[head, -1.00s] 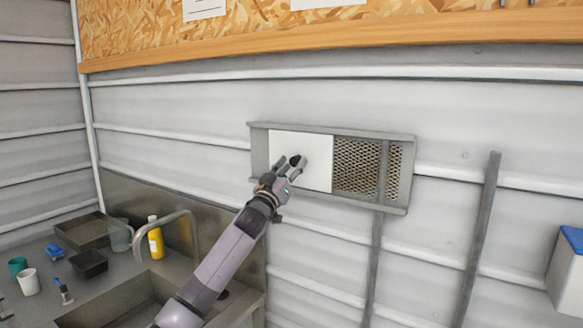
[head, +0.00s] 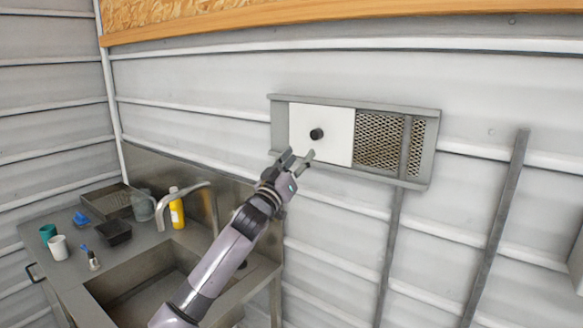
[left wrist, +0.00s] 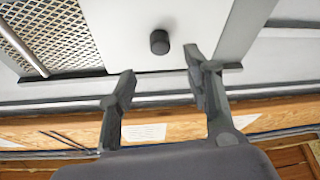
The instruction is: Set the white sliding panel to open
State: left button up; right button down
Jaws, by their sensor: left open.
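The white sliding panel (head: 338,146) sits in a grey wall frame (head: 281,133), toward its left side. A round black knob (head: 317,134) stands out from the panel. Right of the panel, metal mesh (head: 378,140) is exposed. My left gripper (head: 299,157) is just below and left of the knob, open and empty. In the left wrist view, the knob (left wrist: 160,42) shows beyond and between the two spread fingers (left wrist: 160,78), not touched by them. My right gripper is not in view.
A metal sink counter (head: 70,280) with a curved faucet (head: 205,186) stands at the lower left. A yellow bottle (head: 176,210), a black tray (head: 115,232) and cups are on it. Grey bars (head: 497,220) lean on the wall at right.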

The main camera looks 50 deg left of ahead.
pick_arm(q)
jog(key=shift+v, duration=1.8)
